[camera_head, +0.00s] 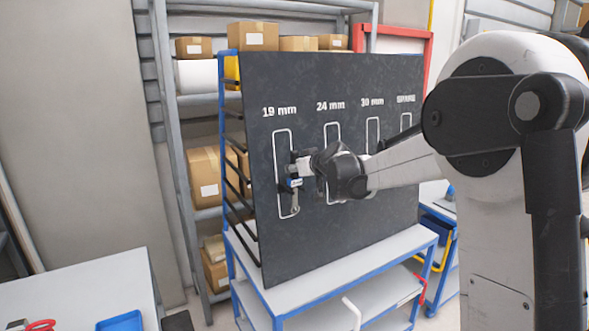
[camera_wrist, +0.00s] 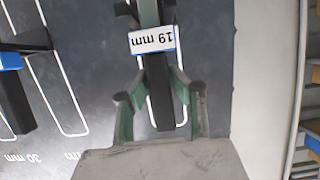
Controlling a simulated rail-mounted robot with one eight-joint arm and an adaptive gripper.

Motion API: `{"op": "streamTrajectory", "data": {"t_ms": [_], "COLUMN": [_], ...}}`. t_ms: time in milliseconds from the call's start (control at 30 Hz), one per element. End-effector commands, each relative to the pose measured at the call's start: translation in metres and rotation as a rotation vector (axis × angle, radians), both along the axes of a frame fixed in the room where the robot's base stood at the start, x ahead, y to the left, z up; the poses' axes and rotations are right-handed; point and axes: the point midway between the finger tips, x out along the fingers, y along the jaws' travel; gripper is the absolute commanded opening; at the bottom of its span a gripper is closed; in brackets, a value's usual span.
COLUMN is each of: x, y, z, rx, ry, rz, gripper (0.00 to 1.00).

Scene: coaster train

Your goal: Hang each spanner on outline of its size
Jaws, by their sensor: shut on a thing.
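A grey spanner (camera_head: 295,203) hangs head-down in front of the 19 mm outline (camera_head: 277,160) on the dark board (camera_head: 345,235). My gripper (camera_head: 297,168) is shut on it near its blue-edged white tag (camera_head: 294,183). In the wrist view the picture is turned over; the tag (camera_wrist: 152,40) reads 19 mm, and the spanner's dark shaft (camera_wrist: 158,95) runs between my fingers (camera_wrist: 158,88) and over the outline. Whether it touches the board or a peg is hidden. The 24 mm outline (camera_head: 327,127) is partly behind my gripper; the 30 mm outline (camera_head: 367,130) is farther right.
A dark piece with a blue band (camera_wrist: 10,61) shows at the wrist view's left edge, by another outline. A SPARE outline (camera_head: 403,122) is at the right. The board stands on a blue-framed trolley (camera_head: 300,290). Shelves with cardboard boxes (camera_head: 205,165) are behind.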

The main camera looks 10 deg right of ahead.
Motion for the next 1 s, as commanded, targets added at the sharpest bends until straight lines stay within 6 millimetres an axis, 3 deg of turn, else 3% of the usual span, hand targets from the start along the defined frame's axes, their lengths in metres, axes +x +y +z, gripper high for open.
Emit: {"op": "streamTrajectory", "data": {"t_ms": [1000], "x": [0.0], "y": [0.0], "z": [-0.013], "rx": [0.0], "ry": [0.0], "rz": [0.0], "gripper": [0.0]}}
